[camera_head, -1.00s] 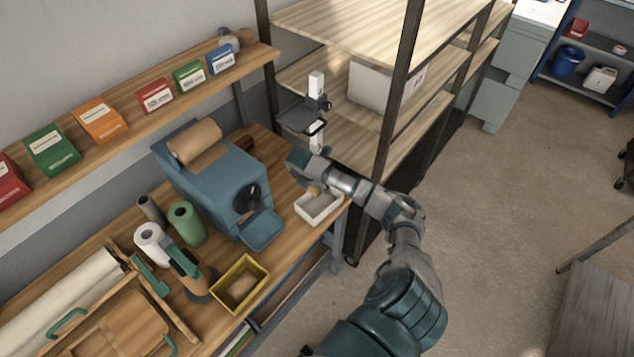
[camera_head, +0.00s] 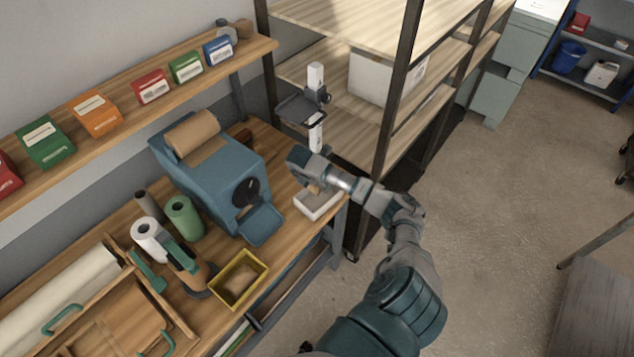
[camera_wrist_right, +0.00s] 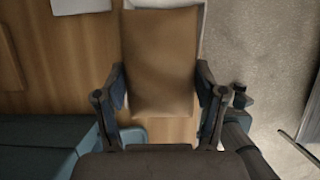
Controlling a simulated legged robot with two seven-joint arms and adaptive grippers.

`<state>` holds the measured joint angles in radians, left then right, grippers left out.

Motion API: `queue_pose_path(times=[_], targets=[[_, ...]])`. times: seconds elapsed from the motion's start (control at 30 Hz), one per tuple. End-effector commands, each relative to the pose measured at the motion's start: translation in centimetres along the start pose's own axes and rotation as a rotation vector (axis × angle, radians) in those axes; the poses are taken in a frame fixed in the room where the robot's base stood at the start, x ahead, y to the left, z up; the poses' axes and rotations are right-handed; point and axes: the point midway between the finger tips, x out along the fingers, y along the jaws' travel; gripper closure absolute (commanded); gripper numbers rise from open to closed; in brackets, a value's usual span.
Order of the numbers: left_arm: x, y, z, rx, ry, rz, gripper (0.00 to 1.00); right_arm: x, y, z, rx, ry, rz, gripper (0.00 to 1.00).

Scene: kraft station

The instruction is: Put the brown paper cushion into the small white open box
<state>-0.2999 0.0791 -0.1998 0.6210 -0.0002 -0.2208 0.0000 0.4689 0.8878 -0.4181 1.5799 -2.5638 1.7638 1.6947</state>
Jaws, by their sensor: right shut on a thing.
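The brown paper cushion (camera_wrist_right: 160,60) is between the two fingers of my right gripper (camera_wrist_right: 160,82) in the right wrist view. The fingers are shut on its sides. In the head view, my right gripper (camera_head: 312,178) is over the small white open box (camera_head: 318,207) at the bench's right end, and a little of the cushion shows below it. A white edge of the box shows behind the cushion's far end in the wrist view. I cannot tell whether the cushion touches the box. My left gripper is not in view.
A blue machine (camera_head: 215,175) with a brown paper roll stands left of the box. A yellow bin (camera_head: 262,268) holding brown paper is nearer the front. A white post-like device (camera_head: 316,80) stands behind my gripper. A shelf rack (camera_head: 395,110) is close on the right.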

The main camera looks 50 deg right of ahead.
Motion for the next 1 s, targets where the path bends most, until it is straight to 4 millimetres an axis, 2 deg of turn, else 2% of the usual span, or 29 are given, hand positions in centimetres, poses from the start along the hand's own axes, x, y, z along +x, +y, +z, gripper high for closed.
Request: queue_pose_path(times=[0.6,1.0], targets=[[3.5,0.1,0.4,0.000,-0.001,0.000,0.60,3.9,0.0,-1.6,-0.001,-0.004,-0.002,0.48],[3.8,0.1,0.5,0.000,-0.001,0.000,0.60,4.3,0.0,-1.8,-0.001,-0.005,-0.002,0.48]])
